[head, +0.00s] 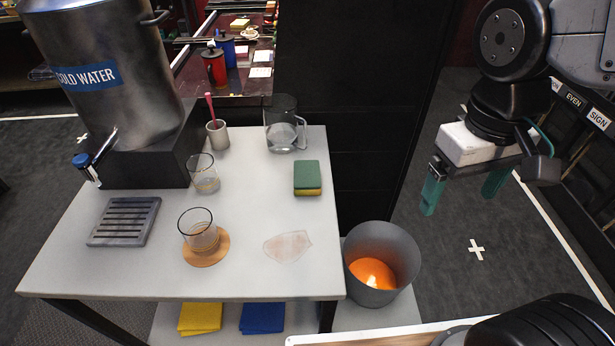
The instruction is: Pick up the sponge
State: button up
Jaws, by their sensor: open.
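The sponge (307,178) lies on the white table (130,273), near its right edge. It has a green top and a yellow lower layer. My gripper (461,196) is at the right of the head view, off the table and above the dark floor. Its two green fingers are spread apart with nothing between them. The sponge is well to the left of my gripper, and they do not touch.
A glass pitcher (283,132) stands behind the sponge. A stained patch (288,247) lies in front of it. A glass (198,232) sits on a round coaster (218,252). A metal bin (366,293) stands beside the table's right edge. A steel water dispenser (120,110) occupies the back left.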

jog(key=w+a+f+n+h, duration=0.1)
jog(key=w+a+f, duration=0.45)
jog(key=w, duration=0.25)
jog(key=m+t+y, duration=0.1)
jog(key=m+t, duration=0.2)
jog(key=t, duration=0.2)
send_near(307, 173)
jog(key=shift+w+d+f, duration=0.15)
jog(key=shift+d+f, duration=0.1)
jog(key=shift+f, duration=0.05)
jog(key=shift+w+a, duration=0.1)
jog(key=shift+a, duration=0.05)
jog(key=shift+x, duration=3.85)
jog(key=shift+f, duration=0.3)
jog(key=c, duration=1.2)
jog(key=shift+o, duration=0.2)
